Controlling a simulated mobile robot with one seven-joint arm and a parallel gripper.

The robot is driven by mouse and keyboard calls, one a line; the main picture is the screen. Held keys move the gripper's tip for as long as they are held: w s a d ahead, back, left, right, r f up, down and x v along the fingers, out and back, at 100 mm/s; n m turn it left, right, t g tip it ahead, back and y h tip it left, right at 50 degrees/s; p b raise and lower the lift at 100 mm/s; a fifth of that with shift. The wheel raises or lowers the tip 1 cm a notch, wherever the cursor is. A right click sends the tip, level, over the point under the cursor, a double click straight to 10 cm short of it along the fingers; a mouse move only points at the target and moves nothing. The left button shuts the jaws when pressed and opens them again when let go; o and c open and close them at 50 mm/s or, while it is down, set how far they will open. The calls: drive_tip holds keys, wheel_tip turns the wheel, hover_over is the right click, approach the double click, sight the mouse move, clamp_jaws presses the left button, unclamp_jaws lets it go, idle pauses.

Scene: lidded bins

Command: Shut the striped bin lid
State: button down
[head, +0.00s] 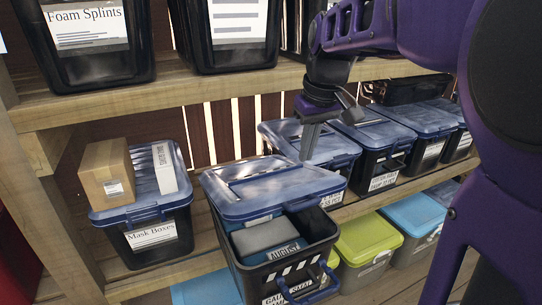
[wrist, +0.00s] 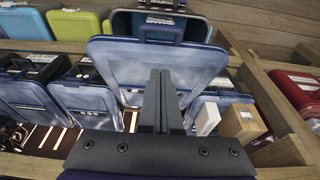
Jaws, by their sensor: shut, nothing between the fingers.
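The striped bin (head: 322,278) is black, with a black-and-white striped band on its front, and sits pulled forward on the middle shelf. Its blue lid (head: 262,187) is raised and tilted, leaving the front of the bin open, and grey and blue contents show inside. The lid's rear edge is up against the back. In the wrist view the lid (wrist: 105,62) fills the middle and the open bin (wrist: 205,28) shows beyond it. My gripper (head: 306,157) is shut and empty, pointing down just behind the lid. In the wrist view its fingers (wrist: 158,76) overlap the lid; contact cannot be told.
Several blue-lidded bins stand to the right. An upper shelf (head: 200,88) with bins runs above. A green-lidded bin (head: 367,236) stands below.

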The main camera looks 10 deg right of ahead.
drive_tip(key=shift+s+f+b, duration=0.2)
drive_tip(key=shift+f+b, duration=0.1)
drive_tip(key=shift+f, duration=4.65)
